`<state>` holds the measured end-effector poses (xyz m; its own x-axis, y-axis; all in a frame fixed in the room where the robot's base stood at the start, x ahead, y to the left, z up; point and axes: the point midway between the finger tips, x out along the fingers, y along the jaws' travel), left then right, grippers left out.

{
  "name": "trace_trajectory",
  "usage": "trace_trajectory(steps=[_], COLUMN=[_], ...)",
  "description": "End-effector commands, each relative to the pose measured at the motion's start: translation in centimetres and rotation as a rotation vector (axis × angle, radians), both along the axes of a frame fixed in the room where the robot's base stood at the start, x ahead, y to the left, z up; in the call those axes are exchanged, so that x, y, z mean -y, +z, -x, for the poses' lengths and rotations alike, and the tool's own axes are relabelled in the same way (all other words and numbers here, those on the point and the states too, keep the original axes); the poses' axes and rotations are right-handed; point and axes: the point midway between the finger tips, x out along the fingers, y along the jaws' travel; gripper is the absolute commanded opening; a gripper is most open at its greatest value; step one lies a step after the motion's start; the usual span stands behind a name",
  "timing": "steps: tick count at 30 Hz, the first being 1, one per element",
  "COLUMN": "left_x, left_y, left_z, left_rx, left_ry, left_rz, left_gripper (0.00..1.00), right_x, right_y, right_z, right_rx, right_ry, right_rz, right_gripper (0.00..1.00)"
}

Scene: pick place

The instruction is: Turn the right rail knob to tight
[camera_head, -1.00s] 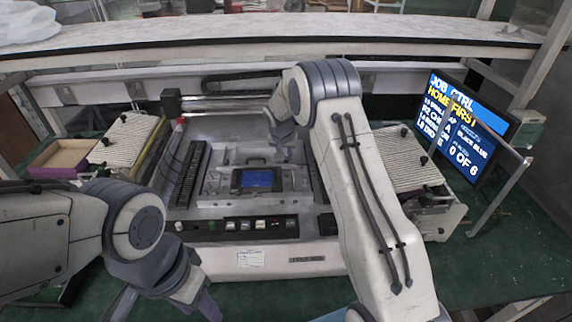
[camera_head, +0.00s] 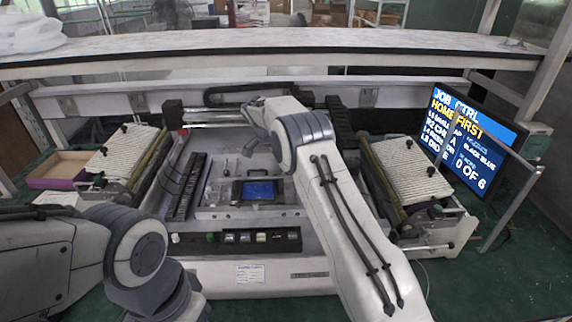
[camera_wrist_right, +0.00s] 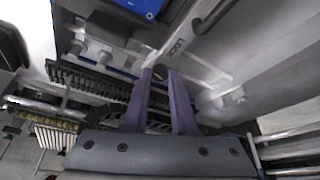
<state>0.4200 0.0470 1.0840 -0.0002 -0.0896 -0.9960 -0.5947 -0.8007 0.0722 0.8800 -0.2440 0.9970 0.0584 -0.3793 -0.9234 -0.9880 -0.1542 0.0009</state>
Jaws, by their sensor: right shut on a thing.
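In the head view my right arm reaches over the machine (camera_head: 310,275), and its gripper (camera_head: 250,145) is small and partly hidden behind the wrist at the rear middle of the bed. In the right wrist view the two purple fingers (camera_wrist_right: 162,75) are closed around a small dark knob-like part (camera_wrist_right: 160,72) beside a pale metal rail plate (camera_wrist_right: 190,68). Only a sliver of that part shows between the fingertips, and its turn position cannot be read. My left gripper (camera_head: 180,305) is low at the bottom left, with its fingertips cut off or hidden.
A blue screen panel (camera_head: 258,190) lies on the machine bed, above a row of front buttons (camera_head: 245,237). Ribbed trays stand left (camera_head: 125,150) and right (camera_head: 408,170). A monitor (camera_head: 470,135) reading HOME FIRST stands at right. An open box (camera_head: 62,168) is at far left.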

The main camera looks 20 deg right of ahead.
Motion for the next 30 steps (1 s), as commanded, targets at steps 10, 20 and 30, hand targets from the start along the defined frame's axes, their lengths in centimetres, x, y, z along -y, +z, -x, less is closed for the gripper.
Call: trace_trajectory(steps=[10,20,30], left_x=[0.0,0.0,0.0], left_y=[1.5,1.6,1.6], left_z=[0.0,0.0,0.0], left_rx=[0.000,0.000,0.000], left_ry=[0.000,0.000,0.000], left_rz=[0.000,0.000,0.000], left_gripper=[0.50,0.50,0.50], right_x=[-0.2,-0.2,-0.2], right_y=[0.1,0.0,0.0], right_z=[-0.2,-0.3,-0.3], right_rx=[0.002,0.003,0.004], right_ry=[-0.144,-0.173,-0.172], right_rz=[-0.003,-0.004,-0.004], right_gripper=[0.00,0.00,0.56])
